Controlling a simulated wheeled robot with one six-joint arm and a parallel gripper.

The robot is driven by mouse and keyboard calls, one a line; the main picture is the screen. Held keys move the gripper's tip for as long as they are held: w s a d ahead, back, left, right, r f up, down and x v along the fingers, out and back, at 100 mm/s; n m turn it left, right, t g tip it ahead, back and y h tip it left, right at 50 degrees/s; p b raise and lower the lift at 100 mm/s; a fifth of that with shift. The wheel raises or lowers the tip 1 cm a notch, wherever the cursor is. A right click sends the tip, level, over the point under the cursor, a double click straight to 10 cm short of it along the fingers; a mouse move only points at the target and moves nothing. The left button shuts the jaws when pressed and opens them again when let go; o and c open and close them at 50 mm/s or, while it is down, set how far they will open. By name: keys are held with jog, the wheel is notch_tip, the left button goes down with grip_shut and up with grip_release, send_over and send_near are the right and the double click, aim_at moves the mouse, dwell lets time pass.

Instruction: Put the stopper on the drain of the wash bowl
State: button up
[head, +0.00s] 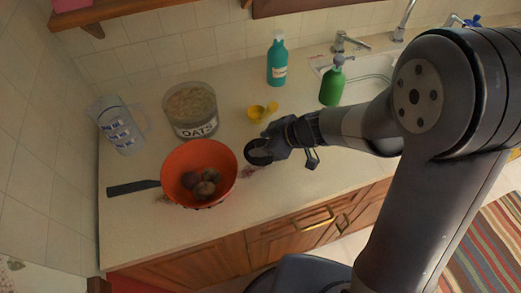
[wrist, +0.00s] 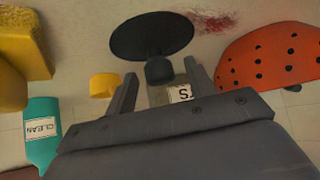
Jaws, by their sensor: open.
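The stopper is a black disc with a short knob (wrist: 152,36). In the head view the dark disc (head: 258,153) shows at the tip of my gripper (head: 274,145), above or on the counter right of the orange bowl. In the wrist view my gripper (wrist: 160,80) is open, with the knob between its two fingers and a gap on each side. I cannot tell whether the disc rests on the counter. The wash bowl, a pale sink (head: 372,88), is at the back right, partly behind my arm. Its drain is hidden.
An orange holed bowl (head: 230,178) with several round dark items, an oats canister (head: 190,105) and a pitcher (head: 120,128) stand left. A yellow cup (head: 258,113), teal bottle (head: 277,62) and green bottle (head: 332,84) stand behind. A faucet (head: 347,42) rises behind the sink.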

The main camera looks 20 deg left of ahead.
jog(key=shift+a+f, duration=0.4)
jog(key=shift+f, duration=0.05)
grip_shut()
dwell(0.3)
jog(key=shift+r, duration=0.25)
jog(key=shift+r+p, duration=0.5)
jog(key=shift+p, duration=0.45)
jog(key=shift+r, duration=0.15)
